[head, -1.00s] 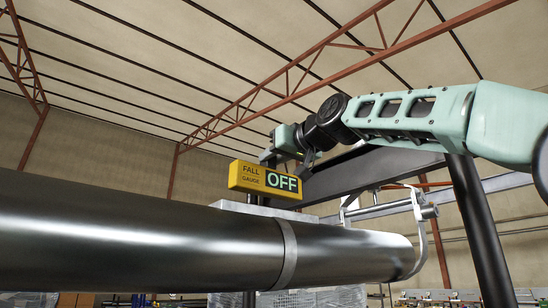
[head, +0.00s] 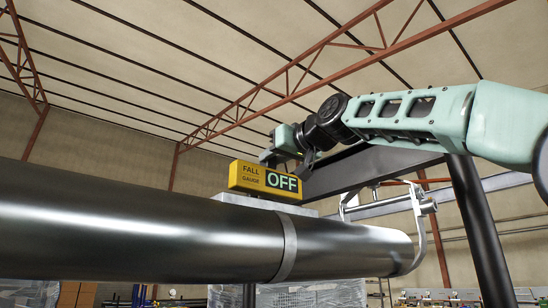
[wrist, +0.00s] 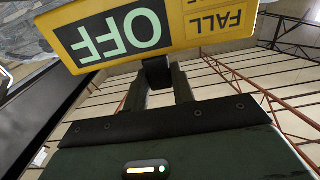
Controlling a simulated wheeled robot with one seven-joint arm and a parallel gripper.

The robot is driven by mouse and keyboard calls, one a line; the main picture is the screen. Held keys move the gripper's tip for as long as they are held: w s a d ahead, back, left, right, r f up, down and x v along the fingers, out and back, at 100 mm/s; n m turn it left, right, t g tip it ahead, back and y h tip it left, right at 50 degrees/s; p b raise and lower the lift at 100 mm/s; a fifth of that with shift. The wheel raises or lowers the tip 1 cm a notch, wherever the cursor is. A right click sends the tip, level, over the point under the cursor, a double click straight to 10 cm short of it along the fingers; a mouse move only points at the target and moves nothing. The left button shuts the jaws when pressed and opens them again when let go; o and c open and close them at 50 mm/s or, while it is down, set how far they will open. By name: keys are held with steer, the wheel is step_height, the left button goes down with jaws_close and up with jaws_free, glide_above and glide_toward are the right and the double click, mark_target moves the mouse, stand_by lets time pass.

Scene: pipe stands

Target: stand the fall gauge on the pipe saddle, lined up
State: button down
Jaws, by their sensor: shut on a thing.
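The fall gauge (head: 240,176) is a yellow box marked FALL GAUGE, with a dark panel reading OFF in pale green. My gripper (head: 272,155) is shut on it from behind, largely hidden by the box in the head view. In the wrist view the gauge (wrist: 205,32) shows upside down at the top, beyond my gripper's fingers (wrist: 158,80). The pipe saddle (head: 300,211) is a pale flat metal piece on top of the big pipe, directly under the gauge. The gauge's underside looks at or just above the saddle; contact and exact alignment cannot be told.
The big dark shiny pipe (head: 130,235) runs across the view, with a pale band (head: 287,248). A metal clamp-like frame (head: 421,225) stands around its right end. A dark beam (head: 365,170) and a dark post (head: 482,235) stand behind, close to my arm.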

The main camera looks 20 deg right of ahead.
steer(key=shift+f+b, duration=1.15)
stand_by(0.4)
steer(key=c, duration=1.1)
jaws_free()
steer(key=shift+s+d+f+b, duration=0.1)
steer(key=shift+s+b, duration=0.3)
steer(key=b+v, duration=0.4)
steer(key=v, duration=0.4)
steer(key=shift+s, duration=0.1)
